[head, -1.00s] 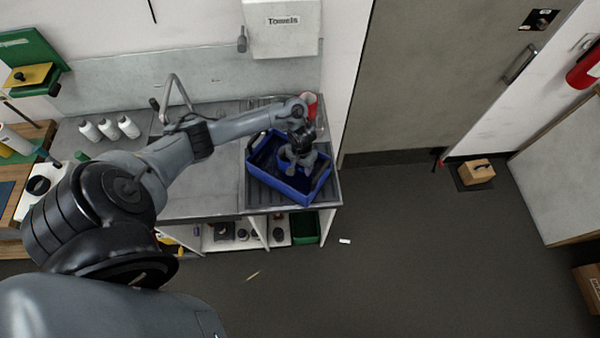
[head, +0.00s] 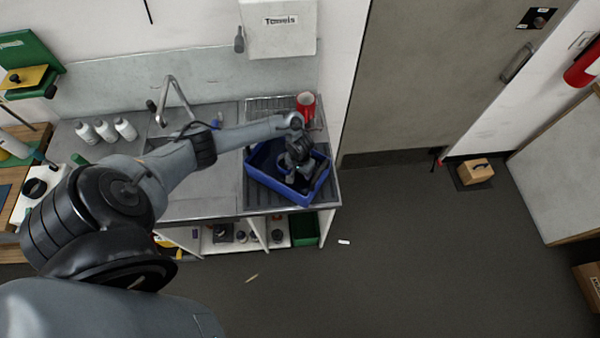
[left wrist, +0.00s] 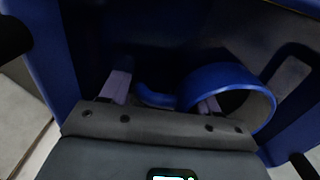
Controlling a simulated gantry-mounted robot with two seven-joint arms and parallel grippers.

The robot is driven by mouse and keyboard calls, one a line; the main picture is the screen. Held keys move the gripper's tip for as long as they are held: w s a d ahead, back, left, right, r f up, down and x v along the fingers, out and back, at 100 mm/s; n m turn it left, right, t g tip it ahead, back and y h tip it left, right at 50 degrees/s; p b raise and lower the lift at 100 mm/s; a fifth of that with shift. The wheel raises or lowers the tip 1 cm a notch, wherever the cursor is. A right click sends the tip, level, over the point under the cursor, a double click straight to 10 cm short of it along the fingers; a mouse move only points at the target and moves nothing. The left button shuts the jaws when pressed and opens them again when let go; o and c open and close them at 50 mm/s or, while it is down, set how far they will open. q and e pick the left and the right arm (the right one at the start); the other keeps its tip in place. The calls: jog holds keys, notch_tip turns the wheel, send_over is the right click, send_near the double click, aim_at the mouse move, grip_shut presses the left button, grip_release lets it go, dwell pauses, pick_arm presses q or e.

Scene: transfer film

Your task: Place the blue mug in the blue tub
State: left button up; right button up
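The blue tub (head: 288,194) stands on the ribbed drainer at the right end of the sink counter; its wall also shows in the left wrist view (left wrist: 48,45). My left gripper (head: 296,172) reaches down into the tub. In the left wrist view, the blue mug (left wrist: 196,84) is low inside the tub, with its round mouth facing the camera. The fingers of my left gripper (left wrist: 163,97) stand apart, one at the mug's mouth, one beyond its handle, with a gap by the handle. The mug's underside is hidden. My right gripper is out of view.
A red cup (head: 306,103) stands just behind the tub, close to my wrist. The sink tap (head: 175,95) and several white bottles (head: 105,130) are to the left. Open floor lies in front.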

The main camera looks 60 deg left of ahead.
pick_arm(q)
jog(key=shift+o, duration=1.2)
jog(key=shift+r, duration=0.1)
notch_tip(320, 180, up, 11)
jog(key=shift+r+p, duration=0.1)
jog(key=shift+p, duration=1)
jog(key=shift+r, duration=0.4)
